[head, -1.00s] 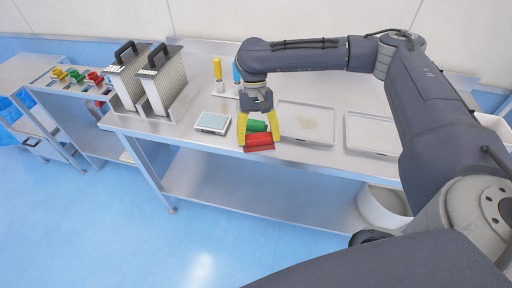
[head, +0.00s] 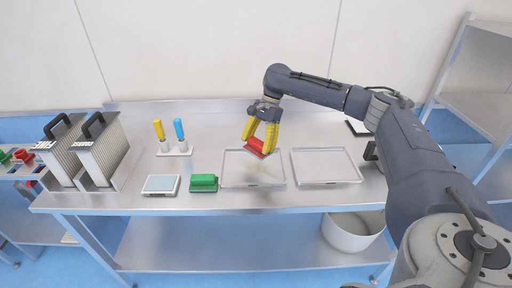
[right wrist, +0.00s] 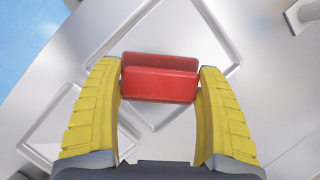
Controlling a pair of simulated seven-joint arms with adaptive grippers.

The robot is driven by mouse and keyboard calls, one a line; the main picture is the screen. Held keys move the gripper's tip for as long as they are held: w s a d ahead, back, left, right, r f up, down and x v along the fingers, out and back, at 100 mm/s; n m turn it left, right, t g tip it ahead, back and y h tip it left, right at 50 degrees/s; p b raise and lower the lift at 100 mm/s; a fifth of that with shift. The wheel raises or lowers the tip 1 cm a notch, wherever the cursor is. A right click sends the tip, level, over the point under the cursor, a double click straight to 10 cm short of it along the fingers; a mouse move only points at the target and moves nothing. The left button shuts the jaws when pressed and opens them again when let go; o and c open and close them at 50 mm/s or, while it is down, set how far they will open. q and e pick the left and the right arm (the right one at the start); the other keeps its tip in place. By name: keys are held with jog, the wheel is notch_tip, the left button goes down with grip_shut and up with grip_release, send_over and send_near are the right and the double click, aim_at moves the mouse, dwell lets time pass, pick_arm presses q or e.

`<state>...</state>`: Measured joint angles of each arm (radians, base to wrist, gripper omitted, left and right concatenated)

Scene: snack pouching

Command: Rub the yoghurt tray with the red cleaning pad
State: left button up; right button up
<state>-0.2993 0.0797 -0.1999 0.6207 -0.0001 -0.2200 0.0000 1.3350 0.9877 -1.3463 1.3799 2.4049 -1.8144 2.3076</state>
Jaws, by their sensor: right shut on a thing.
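The red cleaning pad (head: 257,147) is held between the yellow fingers of my right gripper (head: 259,142), tilted, above the back right part of a shallow metal tray (head: 232,177). This tray has a faint beige smear and looks like the yoghurt tray. The pad appears apart from the tray floor. In the right wrist view the red pad (right wrist: 160,80) spans the gap between both fingertips, with a tray's rim behind it. The pad's underside is hidden. My left gripper is not in view.
A second, empty tray (head: 325,168) lies to the right. Left of the smeared tray are a green pad (head: 204,181), a scale (head: 161,184) and a stand with yellow and blue handled tools (head: 175,150). Two ribbed metal containers (head: 103,155) stand farther left.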

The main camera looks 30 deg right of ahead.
jog(key=shift+f, duration=3.1)
jog(key=shift+a+f, duration=0.15)
jog(key=shift+f, duration=0.75)
jog(key=shift+w+a, duration=0.5)
jog(key=shift+a, duration=0.2)
jog(key=shift+c, duration=0.5)
jog(key=shift+w+a, duration=0.45)
jog(key=shift+a, duration=0.3)
jog(key=shift+s+d, duration=0.1)
jog(key=shift+d, duration=0.15)
jog(key=shift+s+d, duration=0.45)
jog(key=shift+d, duration=0.25)
jog(key=shift+s+d, duration=0.45)
jog(key=shift+d, duration=0.25)
jog(key=shift+w+a, duration=0.45)
jog(key=shift+a, duration=0.3)
jog(key=shift+w+a, duration=0.45)
jog(key=shift+a, duration=0.3)
jog(key=shift+s+d, duration=0.5)
jog(key=shift+d, duration=0.25)
jog(key=shift+s+d, duration=0.45)
jog(key=shift+d, duration=0.3)
jog(key=shift+r, duration=4.1)
